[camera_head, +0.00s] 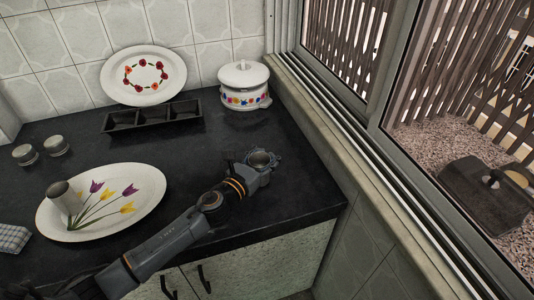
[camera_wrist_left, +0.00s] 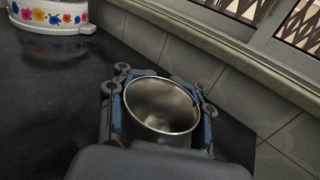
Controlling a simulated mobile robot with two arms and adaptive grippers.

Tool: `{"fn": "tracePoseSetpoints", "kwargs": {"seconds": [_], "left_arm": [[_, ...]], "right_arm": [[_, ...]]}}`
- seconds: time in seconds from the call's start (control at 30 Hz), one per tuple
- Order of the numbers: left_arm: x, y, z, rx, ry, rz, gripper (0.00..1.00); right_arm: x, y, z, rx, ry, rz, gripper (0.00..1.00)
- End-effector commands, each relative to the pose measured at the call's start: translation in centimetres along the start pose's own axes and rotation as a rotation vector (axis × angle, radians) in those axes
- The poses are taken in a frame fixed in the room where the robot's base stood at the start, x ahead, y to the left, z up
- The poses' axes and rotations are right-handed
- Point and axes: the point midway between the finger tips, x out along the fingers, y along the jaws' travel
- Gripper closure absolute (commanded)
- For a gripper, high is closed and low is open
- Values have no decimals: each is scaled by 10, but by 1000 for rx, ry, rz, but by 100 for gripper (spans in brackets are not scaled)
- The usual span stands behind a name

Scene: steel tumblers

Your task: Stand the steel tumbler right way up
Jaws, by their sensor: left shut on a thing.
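A steel tumbler (camera_head: 262,158) is between the fingers of my left gripper (camera_head: 260,162), near the right end of the dark counter. The left wrist view shows the tumbler (camera_wrist_left: 162,104) with its round open mouth facing up towards the camera. A finger of the gripper (camera_wrist_left: 160,110) lies along each side of it, shut on it. Its lower part is hidden by the gripper, so I cannot tell whether its base touches the counter. My right gripper is not in view.
An oval tulip plate (camera_head: 130,207) carries another grey tumbler (camera_head: 65,198). Two small grey cups (camera_head: 25,155) (camera_head: 56,145) stand at the left. A black sectioned tray (camera_head: 153,116), a rose plate (camera_head: 143,98) and a lidded pot (camera_head: 244,87) are behind. The window ledge bounds the right.

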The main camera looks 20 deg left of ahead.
Motion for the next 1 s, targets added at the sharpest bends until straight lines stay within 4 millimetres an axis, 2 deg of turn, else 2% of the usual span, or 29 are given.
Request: {"fn": "tracePoseSetpoints", "kwargs": {"seconds": [0.83,0.87,1.0], "left_arm": [[0,0,-9,-1,0,0,100],[0,0,-9,-1,0,0,60],[0,0,-9,-1,0,0,32]], "right_arm": [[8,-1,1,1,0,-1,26],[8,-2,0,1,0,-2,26],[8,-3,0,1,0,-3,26]]}}
